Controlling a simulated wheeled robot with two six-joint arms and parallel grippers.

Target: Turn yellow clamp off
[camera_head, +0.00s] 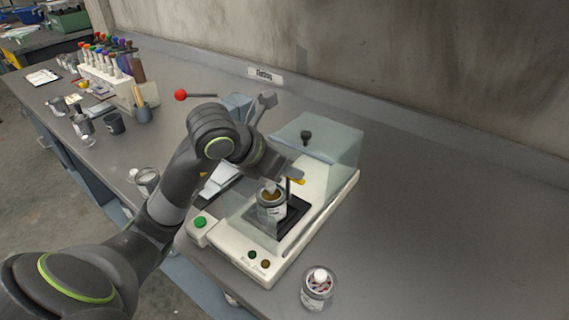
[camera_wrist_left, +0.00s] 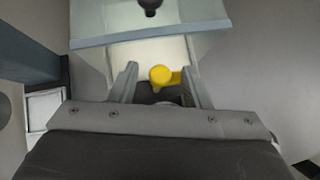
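The yellow clamp (camera_head: 300,181) shows as a small yellow piece beside the can in the machine. In the left wrist view the clamp (camera_wrist_left: 161,75) has a round knob and a short arm pointing right. My left gripper (camera_head: 289,178) is over the machine at the clamp. In the wrist view its two fingers (camera_wrist_left: 162,84) stand apart, with the clamp between them. The clamp's right end lies close to the right finger; I cannot tell if they touch. A metal can (camera_head: 271,202) sits on the machine's black plate, partly behind the gripper. My right gripper is not in view.
The white machine (camera_head: 238,256) has a clear cover (camera_head: 322,135) with a black knob and a green button (camera_head: 200,222) at its front. A jar (camera_head: 317,288) stands at its front right. Bottles, cups and a rack (camera_head: 104,76) fill the left bench. The right bench is clear.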

